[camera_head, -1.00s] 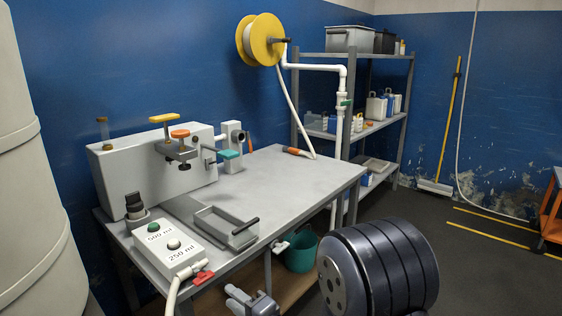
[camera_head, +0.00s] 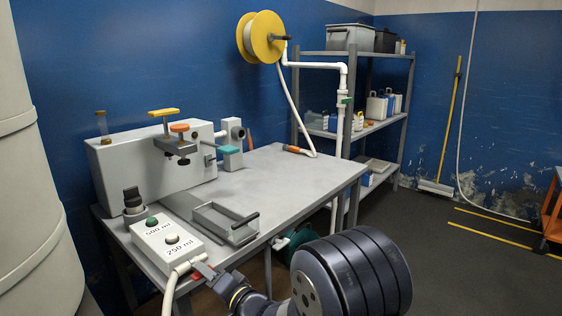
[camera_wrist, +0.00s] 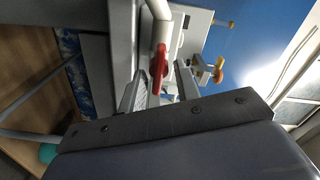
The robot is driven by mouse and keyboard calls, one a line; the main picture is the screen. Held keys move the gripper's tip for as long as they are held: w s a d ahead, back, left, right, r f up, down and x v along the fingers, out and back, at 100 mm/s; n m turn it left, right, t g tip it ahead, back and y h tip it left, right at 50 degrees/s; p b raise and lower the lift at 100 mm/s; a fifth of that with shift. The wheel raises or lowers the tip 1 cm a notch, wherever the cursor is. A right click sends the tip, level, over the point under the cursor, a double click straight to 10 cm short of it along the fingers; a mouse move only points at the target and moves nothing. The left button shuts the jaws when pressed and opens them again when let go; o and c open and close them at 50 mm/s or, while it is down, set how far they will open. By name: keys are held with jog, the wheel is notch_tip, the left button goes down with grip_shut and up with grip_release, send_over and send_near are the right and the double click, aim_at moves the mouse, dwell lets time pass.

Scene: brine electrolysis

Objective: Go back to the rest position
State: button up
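My gripper (camera_head: 208,272) is at the front edge of the bench, beside the white hose at the dosing box. In the wrist view its two fingers (camera_wrist: 158,88) stand apart, so it is open. A red valve handle (camera_wrist: 158,68) shows in the gap between the fingers, by the white pipe (camera_wrist: 163,28). I cannot tell whether the fingers touch it. No rest position is marked in view.
The grey bench (camera_head: 300,183) carries the dosing box (camera_head: 167,243), an empty tray (camera_head: 225,224) and a grey cell unit (camera_head: 150,165) with clamps. A teal bucket (camera_head: 299,241) is partly hidden below. A shelf rack (camera_head: 376,128) stands behind.

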jog(key=shift+n+b, duration=0.7)
jog(key=shift+n, duration=0.9)
jog(key=shift+r, duration=0.1)
